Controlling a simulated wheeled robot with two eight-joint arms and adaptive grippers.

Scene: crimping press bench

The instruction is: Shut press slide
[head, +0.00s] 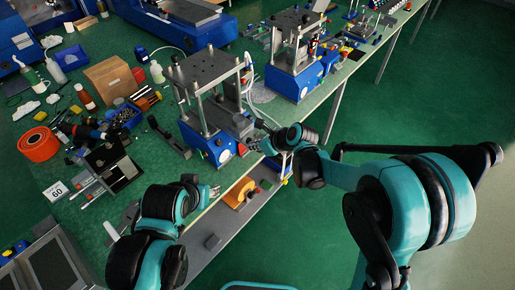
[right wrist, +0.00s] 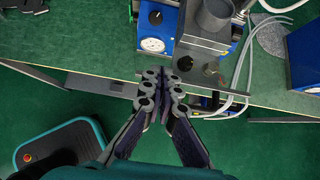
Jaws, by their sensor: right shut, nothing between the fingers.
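The nearer crimping press (head: 208,112) has a blue base, metal posts and a grey top plate, and stands at the bench's front edge. A grey plate that looks like its slide (head: 233,122) sits low between the posts; how far it is out is hard to tell. In the right wrist view a grey slide-like block (right wrist: 200,47) with a dark cylinder shows beside the blue base with a white dial (right wrist: 153,44). My right gripper (right wrist: 165,82) is shut and empty, just short of that block. It also shows in the head view (head: 254,143). My left gripper (head: 213,191) is by the bench's front edge, its fingers too small to read.
A second blue press (head: 295,62) stands farther right along the bench. Pale hoses (right wrist: 240,75) run right of the near press. An orange tape roll (head: 39,144), bottles and tools crowd the bench's left. A lower shelf (head: 215,228) holds parts below the front edge.

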